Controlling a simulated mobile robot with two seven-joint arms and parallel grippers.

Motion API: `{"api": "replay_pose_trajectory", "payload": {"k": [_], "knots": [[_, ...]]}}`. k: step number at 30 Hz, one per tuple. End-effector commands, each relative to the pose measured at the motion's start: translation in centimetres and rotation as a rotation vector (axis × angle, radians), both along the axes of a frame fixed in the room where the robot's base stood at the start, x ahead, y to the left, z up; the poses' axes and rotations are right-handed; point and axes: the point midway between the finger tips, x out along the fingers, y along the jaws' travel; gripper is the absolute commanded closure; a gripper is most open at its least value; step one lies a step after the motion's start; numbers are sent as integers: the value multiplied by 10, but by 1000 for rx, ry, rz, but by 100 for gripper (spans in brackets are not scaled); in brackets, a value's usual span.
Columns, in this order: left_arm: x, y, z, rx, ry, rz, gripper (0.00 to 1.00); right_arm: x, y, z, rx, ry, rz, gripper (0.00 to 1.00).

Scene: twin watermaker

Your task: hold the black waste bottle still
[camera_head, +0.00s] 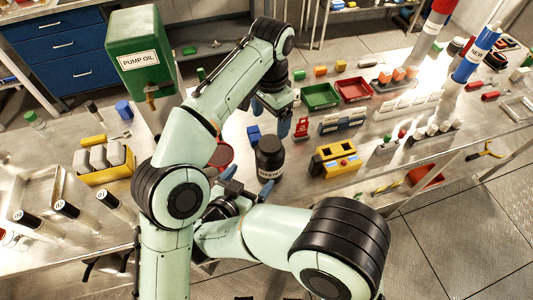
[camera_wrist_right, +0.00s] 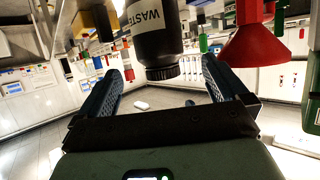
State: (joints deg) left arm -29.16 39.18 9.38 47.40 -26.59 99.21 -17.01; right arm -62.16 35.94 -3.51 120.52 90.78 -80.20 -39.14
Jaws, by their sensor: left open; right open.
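The black waste bottle (camera_head: 269,160) stands upright on the metal bench, its white label facing my right gripper. In the right wrist view the bottle (camera_wrist_right: 165,45) appears upside down, between and beyond the blue fingers. My right gripper (camera_head: 248,181) is open and empty, low on the near side of the bottle. Its fingers point towards the bottle; I cannot tell whether they touch it. My left gripper (camera_head: 271,116) is open above and behind the bottle, fingers pointing down. It appears empty and apart from the bottle.
A red funnel-like thing (camera_wrist_right: 258,38) is close beside the bottle, partly hidden by my arm in the head view. A blue block (camera_head: 254,134) and a red stand (camera_head: 301,129) are behind it. A yellow device (camera_head: 336,160) stands to the right. The green pump oil tank (camera_head: 139,55) is at upper left.

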Motion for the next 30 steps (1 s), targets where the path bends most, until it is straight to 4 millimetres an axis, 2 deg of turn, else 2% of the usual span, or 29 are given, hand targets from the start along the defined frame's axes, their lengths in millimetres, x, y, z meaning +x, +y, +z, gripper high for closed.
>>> {"api": "replay_pose_trajectory", "payload": {"k": [5, 18, 24, 30], "knots": [[-1, 0, -2, 0, 3, 0, 13, 18, -10, -11, -2, 3, -5, 0], [0, 0, -2, 1, 2, -1, 13, 88, -42, -43, -1, 2, -4, 0], [-1, 0, -2, 1, 2, -1, 13, 105, -50, -51, 1, 2, -3, 0], [0, 0, -2, 1, 2, -1, 13, 110, -52, -52, 1, 1, -2, 0]]}}
